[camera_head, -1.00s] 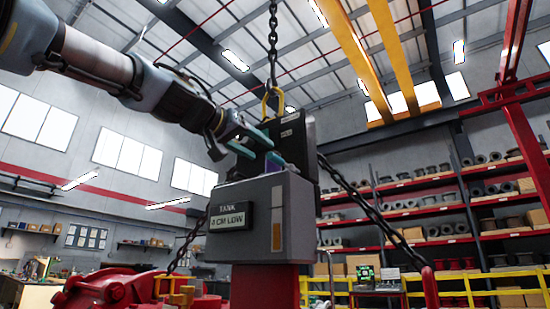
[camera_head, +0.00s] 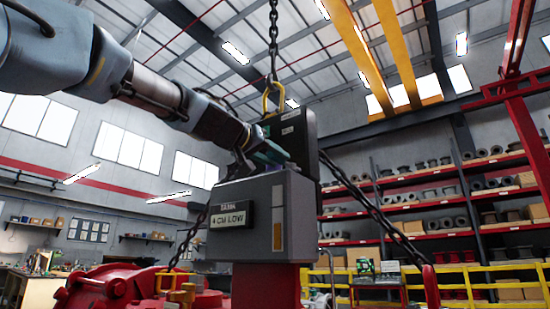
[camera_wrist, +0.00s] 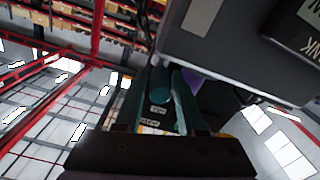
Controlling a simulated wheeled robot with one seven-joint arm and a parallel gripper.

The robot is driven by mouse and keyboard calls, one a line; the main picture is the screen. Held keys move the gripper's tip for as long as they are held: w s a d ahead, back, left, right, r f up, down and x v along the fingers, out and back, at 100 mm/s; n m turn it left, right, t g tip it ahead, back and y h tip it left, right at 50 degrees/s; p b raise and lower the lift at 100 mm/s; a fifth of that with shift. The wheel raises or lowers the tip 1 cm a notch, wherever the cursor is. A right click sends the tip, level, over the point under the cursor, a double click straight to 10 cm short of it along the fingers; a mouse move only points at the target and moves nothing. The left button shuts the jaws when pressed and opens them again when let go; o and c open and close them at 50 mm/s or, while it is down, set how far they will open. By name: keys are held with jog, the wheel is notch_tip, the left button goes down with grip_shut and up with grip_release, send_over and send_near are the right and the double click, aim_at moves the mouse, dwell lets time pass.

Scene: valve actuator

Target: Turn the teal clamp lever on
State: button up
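A purple part (camera_wrist: 193,80) lies just behind the right finger.
The dark upright block (camera_head: 293,140) stands behind the box under a yellow hook (camera_head: 272,96) and chain. Chains slope down on both sides of it. Red machinery (camera_head: 105,290) is below left. Yellow railings (camera_head: 460,285) and shelves (camera_head: 440,195) stand farther back.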

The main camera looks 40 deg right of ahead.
grip_shut()
dwell(1.1)
